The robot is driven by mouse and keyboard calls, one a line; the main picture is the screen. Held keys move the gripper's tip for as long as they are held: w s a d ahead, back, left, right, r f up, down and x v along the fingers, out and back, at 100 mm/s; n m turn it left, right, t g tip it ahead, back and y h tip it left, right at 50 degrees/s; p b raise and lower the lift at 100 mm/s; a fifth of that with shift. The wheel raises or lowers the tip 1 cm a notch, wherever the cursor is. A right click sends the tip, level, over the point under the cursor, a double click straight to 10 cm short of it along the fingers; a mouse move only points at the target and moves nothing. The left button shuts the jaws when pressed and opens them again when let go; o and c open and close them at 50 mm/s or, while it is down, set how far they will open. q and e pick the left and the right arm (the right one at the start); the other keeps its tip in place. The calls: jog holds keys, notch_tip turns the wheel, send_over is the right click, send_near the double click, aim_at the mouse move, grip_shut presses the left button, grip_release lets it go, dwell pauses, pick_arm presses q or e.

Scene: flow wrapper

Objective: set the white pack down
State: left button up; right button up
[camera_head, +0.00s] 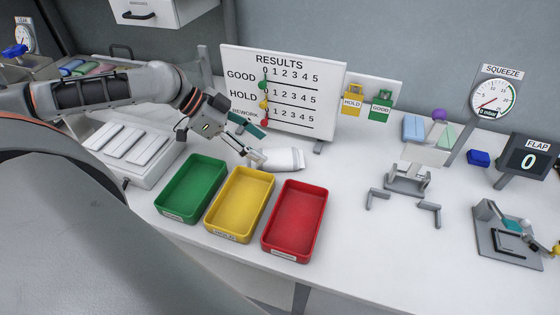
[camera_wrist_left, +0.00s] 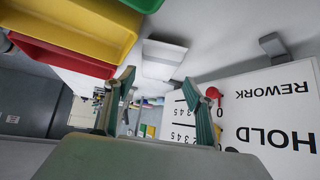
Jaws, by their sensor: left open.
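The white pack (camera_head: 284,159) lies flat on the white table, behind the yellow and red trays and in front of the results board. In the left wrist view the pack (camera_wrist_left: 163,58) shows beyond the fingertips, between their lines. My left gripper (camera_head: 257,148) is open at the pack's left end, with one fingertip very close to it; I cannot tell whether they touch. Its two spread fingers (camera_wrist_left: 163,82) have nothing between them in the wrist view. My right gripper is not in view.
Green (camera_head: 191,188), yellow (camera_head: 240,203) and red (camera_head: 295,220) trays stand in front, empty. The results board (camera_head: 290,90) stands close behind the pack. A grey stand (camera_head: 407,180) is to the right. Clear table lies between the pack and the stand.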

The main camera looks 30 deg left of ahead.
aim_at(273, 155)
pick_arm(q)
jog(key=shift+b+x, duration=0.6)
jog(key=shift+x, duration=2.6)
jog(key=shift+s, duration=0.15)
jog(key=c, duration=1)
jog(key=shift+o, duration=0.2)
